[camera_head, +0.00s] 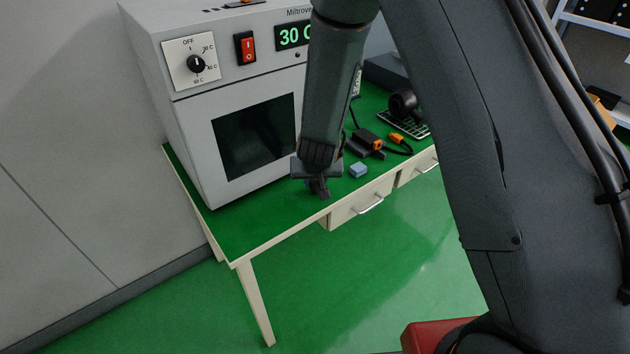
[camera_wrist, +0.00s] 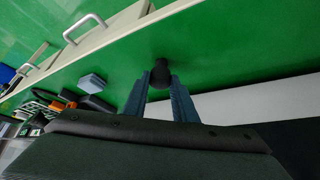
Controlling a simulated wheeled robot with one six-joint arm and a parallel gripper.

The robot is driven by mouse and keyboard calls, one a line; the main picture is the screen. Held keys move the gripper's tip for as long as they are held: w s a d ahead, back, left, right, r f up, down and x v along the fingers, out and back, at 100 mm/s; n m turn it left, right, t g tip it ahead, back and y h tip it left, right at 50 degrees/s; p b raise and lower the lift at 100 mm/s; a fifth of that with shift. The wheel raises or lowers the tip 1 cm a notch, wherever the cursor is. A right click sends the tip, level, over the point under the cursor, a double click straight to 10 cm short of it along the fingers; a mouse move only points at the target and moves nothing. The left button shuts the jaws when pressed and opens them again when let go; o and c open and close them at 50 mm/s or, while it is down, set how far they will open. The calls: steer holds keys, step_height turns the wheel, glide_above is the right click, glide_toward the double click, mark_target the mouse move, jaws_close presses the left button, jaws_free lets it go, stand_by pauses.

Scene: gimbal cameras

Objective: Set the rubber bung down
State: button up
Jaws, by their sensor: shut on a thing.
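The rubber bung (camera_wrist: 160,73) is a small black rounded piece in the wrist view. My gripper (camera_wrist: 161,82) is shut on it, one finger on each side. In the head view my gripper (camera_head: 319,190) points down over the green table top (camera_head: 262,217), near its front edge and in front of the oven. The bung is hard to make out there, as the dark fingers hide most of it. I cannot tell whether the bung touches the table.
A grey oven (camera_head: 190,130) with a dial and red switch stands behind my gripper. A small blue block (camera_head: 358,170) lies close to the right. Black and orange devices (camera_head: 366,141) lie beyond it. The table top to the left front is clear.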

steer(key=shift+f, duration=0.1)
steer(key=o, duration=1)
steer(key=shift+r, duration=0.3)
steer(key=p+v, duration=0.1)
steer(key=v, duration=1.1)
steer(key=s+d+r+g, duration=0.1)
steer(key=s+d+r, duration=0.2)
steer(key=s+d, duration=0.2)
steer(key=s+d+r+g, duration=0.1)
steer(key=s+d+r, duration=0.1)
steer(key=s+d, duration=0.3)
steer(key=s+d+r+g, duration=0.1)
steer(key=s+d+r, duration=0.2)
steer(key=s+d, duration=0.2)
steer(key=shift+s+d+r+g, duration=0.35)
steer(key=shift+s+d+g, duration=0.05)
steer(key=shift+s, duration=0.25)
